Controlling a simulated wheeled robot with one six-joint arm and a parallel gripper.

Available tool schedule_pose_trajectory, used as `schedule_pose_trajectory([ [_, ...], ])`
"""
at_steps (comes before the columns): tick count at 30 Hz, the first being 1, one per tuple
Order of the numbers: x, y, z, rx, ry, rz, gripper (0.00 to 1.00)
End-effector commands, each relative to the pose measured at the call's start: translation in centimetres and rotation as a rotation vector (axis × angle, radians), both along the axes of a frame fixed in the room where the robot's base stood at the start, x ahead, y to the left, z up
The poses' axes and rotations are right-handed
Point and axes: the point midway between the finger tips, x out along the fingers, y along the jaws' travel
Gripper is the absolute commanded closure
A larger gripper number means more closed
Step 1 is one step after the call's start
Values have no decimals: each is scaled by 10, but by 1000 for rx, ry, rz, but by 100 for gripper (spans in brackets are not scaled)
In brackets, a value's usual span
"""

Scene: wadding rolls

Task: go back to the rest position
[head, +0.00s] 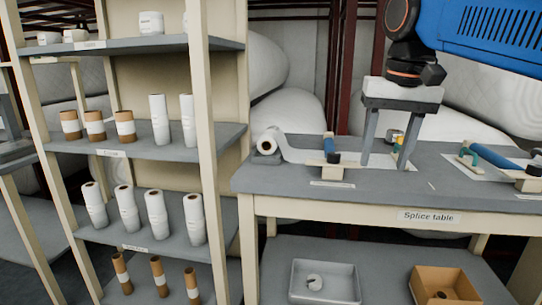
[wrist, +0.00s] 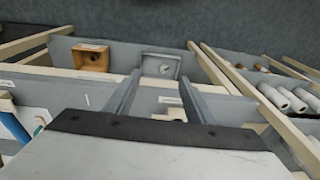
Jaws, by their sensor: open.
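My gripper (head: 385,163) hangs over the splice table (head: 345,195) in the head view, with its two grey fingers pointing down and spread apart. Nothing is between the fingers. In the wrist view the fingers (wrist: 160,82) reach away from the camera with a clear gap between them. The fingertips look low over the table top; I cannot tell their exact height.
A white roll (head: 268,143) lies at the table's left end, its sheet running right. Blue-handled tools (head: 333,152) lie near the fingers. A shelf rack (head: 150,150) with several rolls stands left. A grey bin (head: 325,282) and an orange box (head: 445,285) sit below.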

Motion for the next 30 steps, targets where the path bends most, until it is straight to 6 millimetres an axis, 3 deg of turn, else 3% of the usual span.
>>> schedule_pose_trajectory([
  [6, -42, -24, -79, -9, -80, 49, 51],
  [18, -118, -53, -237, -52, -222, 139, 51],
  [24, -139, -59, -283, -71, -259, 164, 51],
  [30, -143, -60, -293, -75, -268, 170, 51],
])
